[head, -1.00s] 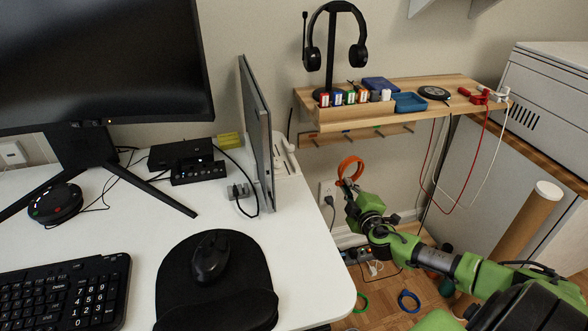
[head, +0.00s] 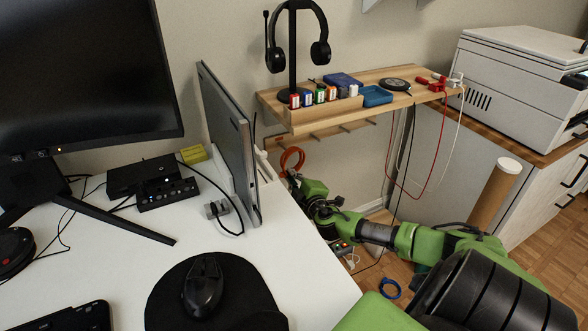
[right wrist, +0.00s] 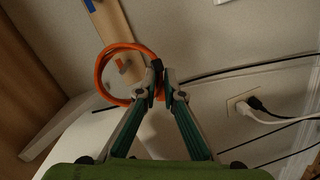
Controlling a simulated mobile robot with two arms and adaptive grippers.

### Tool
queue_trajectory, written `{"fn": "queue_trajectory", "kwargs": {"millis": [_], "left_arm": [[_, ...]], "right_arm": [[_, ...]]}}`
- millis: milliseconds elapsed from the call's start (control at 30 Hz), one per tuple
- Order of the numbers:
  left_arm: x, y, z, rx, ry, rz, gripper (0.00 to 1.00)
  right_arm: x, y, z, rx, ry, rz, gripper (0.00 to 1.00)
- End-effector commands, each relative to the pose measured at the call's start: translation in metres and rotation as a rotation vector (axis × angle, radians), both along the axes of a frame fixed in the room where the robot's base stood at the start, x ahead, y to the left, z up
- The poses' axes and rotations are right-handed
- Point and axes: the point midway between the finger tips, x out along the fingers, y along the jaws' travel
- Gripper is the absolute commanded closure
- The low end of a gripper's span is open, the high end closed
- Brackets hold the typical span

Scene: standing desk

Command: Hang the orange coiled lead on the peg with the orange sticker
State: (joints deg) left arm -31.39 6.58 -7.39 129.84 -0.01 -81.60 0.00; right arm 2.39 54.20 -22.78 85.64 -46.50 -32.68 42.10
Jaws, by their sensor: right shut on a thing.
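The orange coiled lead (head: 292,157) is a ring held upright below the left end of the wooden shelf. My right gripper (head: 294,177) is shut on its lower side. In the right wrist view the fingers (right wrist: 164,85) hold the coiled lead (right wrist: 104,72) near a dark band. Thin wooden pegs (head: 345,129) stick out below the shelf. The coil is apart from them in the head view. An orange sticker (right wrist: 119,62) shows through the ring on a wooden strip; whether the ring surrounds its peg is unclear. My left gripper is out of view.
The wooden shelf (head: 350,107) carries headphones on a stand (head: 293,55) and small items. Red and white leads (head: 437,150) hang at its right end. A thin upright panel (head: 229,140) stands at the desk's edge, left of the coil. A wall outlet (right wrist: 243,101) has plugs in it.

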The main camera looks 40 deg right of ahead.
Motion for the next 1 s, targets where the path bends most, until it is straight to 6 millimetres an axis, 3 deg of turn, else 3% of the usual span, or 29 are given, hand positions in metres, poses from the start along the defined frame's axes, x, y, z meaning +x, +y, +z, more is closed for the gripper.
{"fn": "queue_trajectory", "kwargs": {"millis": [767,1000], "left_arm": [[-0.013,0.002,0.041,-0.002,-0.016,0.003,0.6],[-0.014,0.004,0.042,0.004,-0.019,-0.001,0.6]], "right_arm": [[0.04,-0.012,-0.004,0.0,-0.001,-0.001,1.0],[0.054,-0.017,-0.005,0.0,-0.001,0.001,1.0]]}}
